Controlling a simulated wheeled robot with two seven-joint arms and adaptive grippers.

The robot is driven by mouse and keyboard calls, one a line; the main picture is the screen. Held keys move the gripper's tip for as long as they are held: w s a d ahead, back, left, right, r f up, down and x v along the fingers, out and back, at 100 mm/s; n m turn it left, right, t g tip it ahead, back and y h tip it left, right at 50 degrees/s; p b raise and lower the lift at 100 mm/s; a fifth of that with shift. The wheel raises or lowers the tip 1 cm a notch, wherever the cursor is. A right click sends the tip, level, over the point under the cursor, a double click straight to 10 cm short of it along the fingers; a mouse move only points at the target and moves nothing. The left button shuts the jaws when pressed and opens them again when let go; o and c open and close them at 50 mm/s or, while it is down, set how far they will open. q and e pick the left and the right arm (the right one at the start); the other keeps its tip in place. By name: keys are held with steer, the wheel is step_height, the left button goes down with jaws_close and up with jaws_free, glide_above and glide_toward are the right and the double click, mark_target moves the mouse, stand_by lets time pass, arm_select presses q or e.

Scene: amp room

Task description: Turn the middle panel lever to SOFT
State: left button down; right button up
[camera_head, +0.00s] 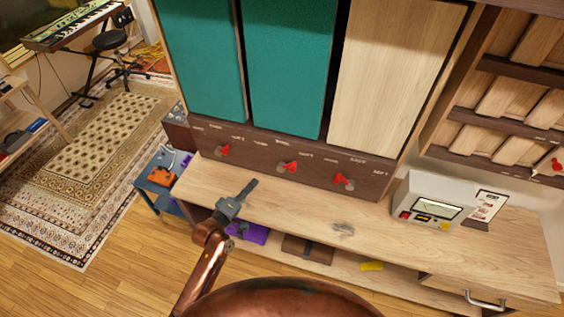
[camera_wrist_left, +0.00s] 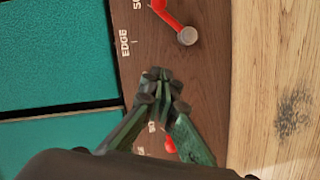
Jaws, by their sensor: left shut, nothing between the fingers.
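The middle panel lever (camera_head: 289,167) is red with a grey knob, on the dark brown strip under the middle teal panel. In the left wrist view this red lever (camera_wrist_left: 168,14) shows at the top, cut by the frame edge. Its red part runs up-left from the round grey knob (camera_wrist_left: 187,36), near a cut-off label beginning "SO"; "EDGE" reads below that. My left gripper (camera_head: 251,185) is shut and empty, in front of the strip between the left and middle levers. In the wrist view its fingers (camera_wrist_left: 160,76) are apart from the middle lever. My right gripper is out of view.
A left lever (camera_head: 223,150) and a right lever (camera_head: 343,180) sit on the same strip. The left one shows partly behind my fingers in the wrist view (camera_wrist_left: 171,145). The wooden bench top (camera_head: 300,215) below is mostly clear. A grey meter box (camera_head: 432,197) stands right.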

arm_select(q)
steer(key=w+d+p, duration=0.1)
steer(key=w+d, duration=0.7)
steer(key=d, duration=0.1)
steer(key=shift+d+r+t, duration=0.25)
steer(key=shift+d+t, duration=0.05)
steer(key=shift+s, duration=0.1)
steer(key=shift+s+d+f+m+p, duration=0.15)
steer(key=shift+d+m+p, duration=0.2)
steer(key=shift+d+p, duration=0.2)
steer(key=shift+s+d+f+m+p, duration=0.15)
steer(key=shift+d+m+p, duration=0.2)
steer(key=shift+p, duration=0.25)
steer(key=shift+s+d+f+m+p, duration=0.15)
steer(key=shift+d+m+p, duration=0.15)
steer(key=shift+d+p, duration=0.25)
